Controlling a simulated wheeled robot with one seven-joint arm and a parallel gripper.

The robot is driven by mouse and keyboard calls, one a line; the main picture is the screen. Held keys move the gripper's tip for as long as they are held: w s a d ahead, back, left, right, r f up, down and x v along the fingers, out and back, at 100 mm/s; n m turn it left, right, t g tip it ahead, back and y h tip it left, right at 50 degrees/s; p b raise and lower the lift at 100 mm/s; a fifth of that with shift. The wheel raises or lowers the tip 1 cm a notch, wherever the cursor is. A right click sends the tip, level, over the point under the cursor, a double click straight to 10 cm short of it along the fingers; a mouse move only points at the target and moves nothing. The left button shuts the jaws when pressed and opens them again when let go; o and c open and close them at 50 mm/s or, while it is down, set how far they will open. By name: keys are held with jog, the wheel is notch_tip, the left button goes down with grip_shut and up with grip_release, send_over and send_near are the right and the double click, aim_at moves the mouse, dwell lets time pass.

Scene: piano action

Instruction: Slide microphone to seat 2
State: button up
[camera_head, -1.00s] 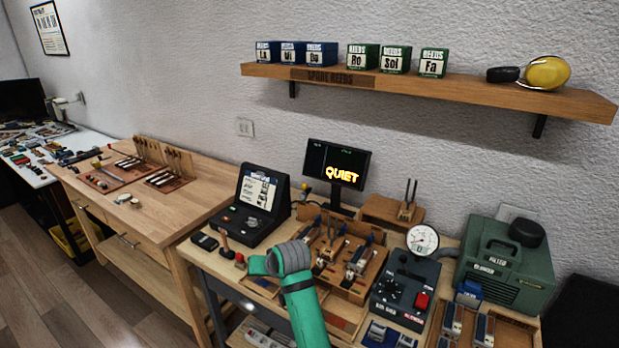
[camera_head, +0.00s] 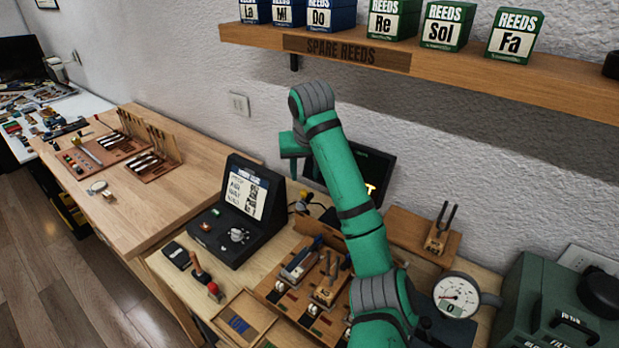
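I cannot pick out a microphone for certain. A small dark and yellow item with a cable (camera_head: 302,203) stands between the black console and the monitor, but it is too small to name. No seat numbers are readable. My green arm rises from the bottom right across the bench, bends at a grey joint high in front of the wall, and a short green link hangs down from there. My gripper does not show. The arm covers much of the monitor (camera_head: 376,165) and part of the wooden tool tray (camera_head: 262,290).
A black console (camera_head: 232,222) with a lit screen stands on the bench. A round gauge (camera_head: 456,296) and a green machine (camera_head: 550,305) are at the right. The spare reeds shelf (camera_head: 450,80) overhangs above. The left wooden bench (camera_head: 160,205) has bare room at its near end.

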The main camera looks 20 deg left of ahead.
aim_at(304, 192)
jog(key=x, duration=1)
jog(key=shift+w+d+r, duration=0.1)
jog(key=shift+w+d, duration=0.1)
jog(key=shift+d, duration=0.1)
jog(key=shift+a+f, duration=0.35)
jog(key=shift+f, duration=0.05)
jog(key=shift+d, duration=0.1)
grip_shut()
